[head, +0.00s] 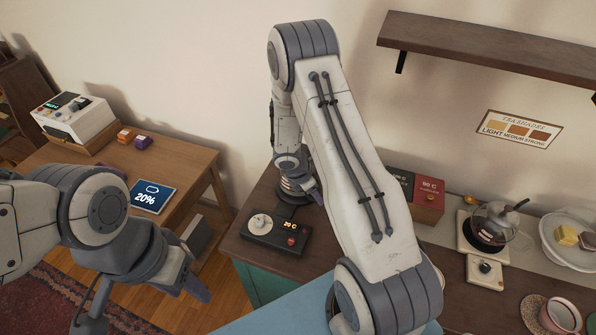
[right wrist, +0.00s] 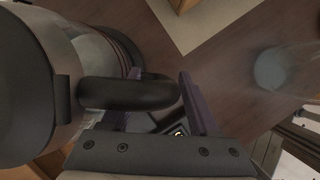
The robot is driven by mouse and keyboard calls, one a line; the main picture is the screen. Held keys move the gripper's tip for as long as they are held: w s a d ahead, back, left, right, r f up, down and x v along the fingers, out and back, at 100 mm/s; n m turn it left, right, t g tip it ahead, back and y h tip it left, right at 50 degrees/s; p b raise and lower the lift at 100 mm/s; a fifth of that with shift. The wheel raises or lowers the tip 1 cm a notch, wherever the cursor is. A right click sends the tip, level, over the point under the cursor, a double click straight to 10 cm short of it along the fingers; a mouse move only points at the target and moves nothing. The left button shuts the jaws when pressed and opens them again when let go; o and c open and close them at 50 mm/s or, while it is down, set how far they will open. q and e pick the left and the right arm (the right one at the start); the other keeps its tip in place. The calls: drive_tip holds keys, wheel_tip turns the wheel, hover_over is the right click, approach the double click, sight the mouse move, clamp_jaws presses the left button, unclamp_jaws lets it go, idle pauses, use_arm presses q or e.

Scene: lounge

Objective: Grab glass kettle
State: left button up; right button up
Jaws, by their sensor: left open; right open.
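In the right wrist view, a glass kettle (right wrist: 92,55) with a dark lid band and a black handle (right wrist: 125,93) fills the left side. My right gripper (right wrist: 170,95) is open, with its dark fingers at the handle's outer end. The handle appears to reach between them; contact is unclear. My left gripper (head: 195,284) is open and empty at the lower left, away from the kettle.
Another round glass pot (head: 494,220) sits on a burner at the right, beside a white dish stand (head: 570,240) and a pink cup (head: 562,315). A red and dark box (head: 428,200) stands by the wall. A wooden side table (head: 190,165) is at the left.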

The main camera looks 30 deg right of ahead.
drive_tip(key=shift+f, duration=0.1)
clamp_jaws()
drive_tip(key=shift+w, duration=0.1)
idle(1.3)
